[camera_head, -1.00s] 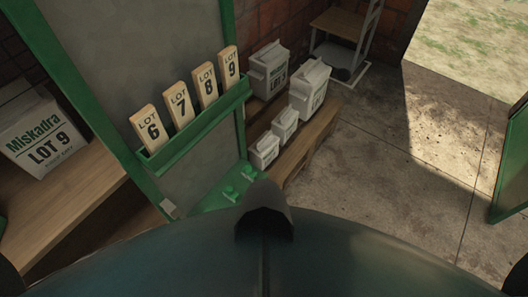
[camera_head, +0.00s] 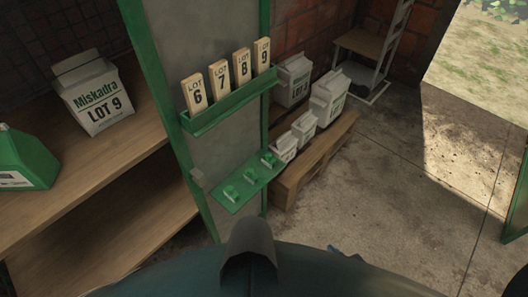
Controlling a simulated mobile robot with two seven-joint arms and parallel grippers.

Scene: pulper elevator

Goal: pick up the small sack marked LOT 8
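Two small white sacks stand on a low wooden pallet (camera_head: 319,163) right of the green-framed panel. The nearer small sack (camera_head: 285,148) is partly hidden by the panel's lower green ledge; the other small sack (camera_head: 304,129) stands just behind it. Their print is too small to read, so I cannot tell which is LOT 8. Two larger white sacks stand behind them, one at the back left (camera_head: 293,80) and one at the right (camera_head: 331,99). A wooden tag marked LOT 8 (camera_head: 242,68) stands in the green rack. Neither gripper is in view.
The green rack (camera_head: 229,107) also holds tags LOT 6, 7 and 9. A green ledge with knobs (camera_head: 247,184) juts out below. A Miskadra LOT 9 sack (camera_head: 97,97) stands on a wooden shelf (camera_head: 95,190) at left. The concrete floor (camera_head: 410,165) at right is clear.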

